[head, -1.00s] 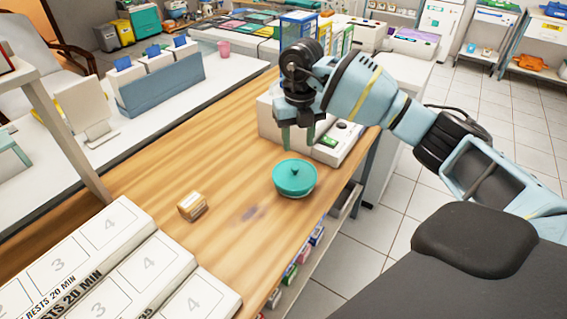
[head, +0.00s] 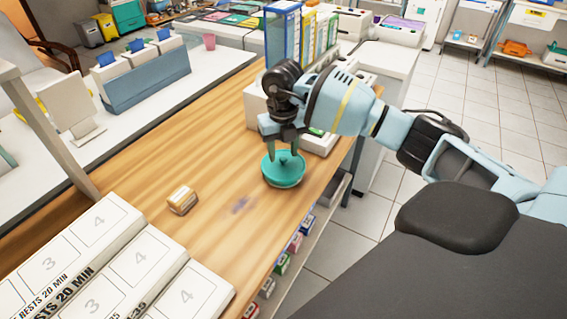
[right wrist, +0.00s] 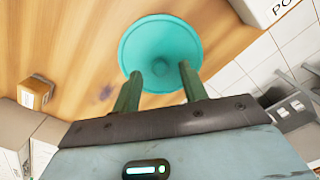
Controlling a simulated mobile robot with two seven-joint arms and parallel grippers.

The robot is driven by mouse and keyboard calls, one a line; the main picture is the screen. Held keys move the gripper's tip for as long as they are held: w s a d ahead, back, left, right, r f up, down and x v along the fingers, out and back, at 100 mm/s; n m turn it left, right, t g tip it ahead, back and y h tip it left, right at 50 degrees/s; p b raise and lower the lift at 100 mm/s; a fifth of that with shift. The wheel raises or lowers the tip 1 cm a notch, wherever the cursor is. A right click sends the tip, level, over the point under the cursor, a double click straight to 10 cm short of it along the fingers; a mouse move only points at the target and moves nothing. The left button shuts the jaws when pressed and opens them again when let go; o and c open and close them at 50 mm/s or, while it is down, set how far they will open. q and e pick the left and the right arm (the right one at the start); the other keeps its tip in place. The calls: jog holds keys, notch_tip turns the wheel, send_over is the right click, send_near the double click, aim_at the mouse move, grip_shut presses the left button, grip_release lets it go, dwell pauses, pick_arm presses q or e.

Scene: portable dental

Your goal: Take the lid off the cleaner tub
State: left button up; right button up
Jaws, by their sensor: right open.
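The teal cleaner tub (head: 284,183) stands upright on the wooden counter with its round teal lid (head: 270,170) on top. The lid has a small knob in its middle. My right gripper (head: 283,150) is open and points down over the lid. In the right wrist view the two green fingertips (right wrist: 160,72) lie on either side of the lid's knob, over the lid (right wrist: 158,35). I cannot tell whether the fingers touch the lid. The fingers hide part of the lid. My left gripper is not in view.
A small tan-and-white box (head: 182,200) sits on the counter (head: 215,150) left of the tub. White numbered boxes (head: 130,260) lie at the front left. A white device (head: 318,142) stands just behind the tub. The counter's right edge is close to the tub.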

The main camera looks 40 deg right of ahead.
jog(key=shift+f, duration=0.75)
grip_shut()
jog(key=shift+r, duration=0.1)
jog(key=shift+r, duration=0.85)
jog(key=shift+w+a+r, duration=0.15)
jog(key=shift+r, duration=0.3)
jog(key=shift+w+a+r, duration=0.1)
jog(key=shift+a+r, duration=0.05)
jog(key=shift+r, duration=0.25)
jog(key=w+a+r+b, duration=0.1)
jog(key=w+a+b, duration=0.2)
jog(key=w+a, duration=0.7)
jog(key=shift+a+r+b, duration=0.25)
jog(key=shift+a+b, duration=0.05)
jog(key=shift+a, duration=0.4)
